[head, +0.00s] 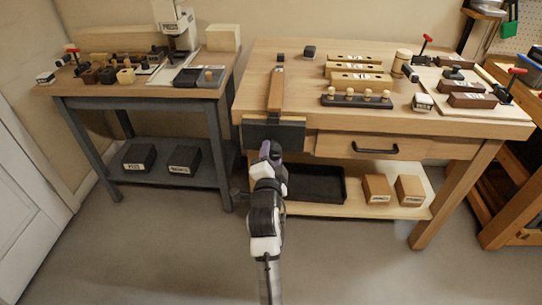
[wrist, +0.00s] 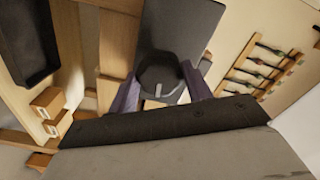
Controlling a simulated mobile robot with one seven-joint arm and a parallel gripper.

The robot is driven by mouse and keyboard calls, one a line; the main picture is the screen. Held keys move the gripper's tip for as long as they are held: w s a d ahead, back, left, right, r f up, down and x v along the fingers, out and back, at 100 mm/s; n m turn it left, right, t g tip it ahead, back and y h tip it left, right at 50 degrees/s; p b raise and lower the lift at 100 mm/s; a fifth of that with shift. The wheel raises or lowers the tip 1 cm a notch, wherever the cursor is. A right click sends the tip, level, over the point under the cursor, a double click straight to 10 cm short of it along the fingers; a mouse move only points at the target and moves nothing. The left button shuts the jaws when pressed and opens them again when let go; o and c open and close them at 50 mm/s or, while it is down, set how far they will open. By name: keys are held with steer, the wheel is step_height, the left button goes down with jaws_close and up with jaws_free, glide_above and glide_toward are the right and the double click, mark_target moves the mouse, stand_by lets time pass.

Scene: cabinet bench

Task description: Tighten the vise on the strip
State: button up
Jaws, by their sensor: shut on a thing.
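The vise (head: 262,133) is a dark block on the front left edge of the wooden workbench. An orange-brown wooden strip (head: 276,88) runs back from it over the bench top. My gripper (head: 270,152) is low in front of the vise, and my arm hides part of the vise front. In the wrist view, the fingers of my gripper (wrist: 163,92) are on both sides of a dark round knob (wrist: 160,78) with a pale mark, shut on it. The dark vise plate (wrist: 178,25) is behind the knob. I cannot tell how tightly the jaws meet the strip.
A drawer (head: 370,147) is to the right of the vise. A black tray (head: 315,184) lies on the shelf below.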

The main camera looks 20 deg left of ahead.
steer(key=m+b, duration=0.1)
steer(key=m, duration=0.2)
steer(key=o, duration=0.8)
steer(key=shift+o, duration=0.2)
steer(key=v, duration=0.7)
steer(key=shift+w+r, duration=0.1)
